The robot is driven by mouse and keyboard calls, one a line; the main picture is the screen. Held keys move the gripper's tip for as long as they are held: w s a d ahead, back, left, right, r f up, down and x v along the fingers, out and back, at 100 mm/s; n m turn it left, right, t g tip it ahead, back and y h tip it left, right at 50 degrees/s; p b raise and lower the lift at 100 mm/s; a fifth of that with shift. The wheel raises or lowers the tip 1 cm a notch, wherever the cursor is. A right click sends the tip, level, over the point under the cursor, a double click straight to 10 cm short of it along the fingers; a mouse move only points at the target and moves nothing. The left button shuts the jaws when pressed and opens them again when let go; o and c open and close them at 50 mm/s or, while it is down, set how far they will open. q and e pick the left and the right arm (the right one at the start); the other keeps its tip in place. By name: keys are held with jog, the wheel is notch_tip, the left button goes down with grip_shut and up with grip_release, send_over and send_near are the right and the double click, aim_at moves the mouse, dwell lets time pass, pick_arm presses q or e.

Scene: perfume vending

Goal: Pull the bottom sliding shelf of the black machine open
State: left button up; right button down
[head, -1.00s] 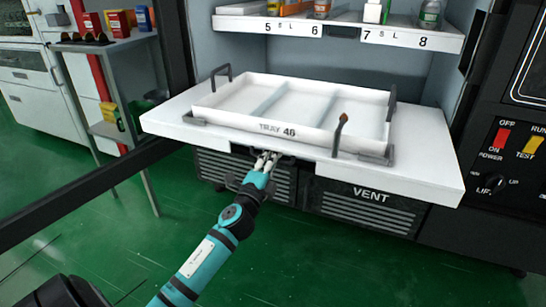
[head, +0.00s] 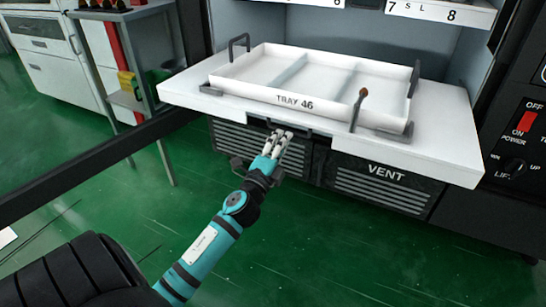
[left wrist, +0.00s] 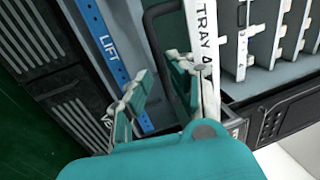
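The bottom sliding shelf (head: 450,150) is a white slab jutting from the front of the black machine, with a dark handle (head: 306,132) under its front edge. White tray 46 (head: 345,112) sits on it. My left gripper (head: 282,138) is at that front edge, over or just in front of the handle; exact contact is hidden. In the left wrist view its two teal-and-grey fingers (left wrist: 156,92) stand apart with a gap between them. I see nothing clearly held. My right gripper is not in view.
The VENT panel (head: 385,185) is below the shelf. A control panel (head: 515,140) is at the right. A grey side rack (head: 140,60) with small boxes stands at the left. Green floor is open in front.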

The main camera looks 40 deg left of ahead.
pick_arm(q)
jog(key=v, duration=0.7)
jog(key=shift+s, duration=0.2)
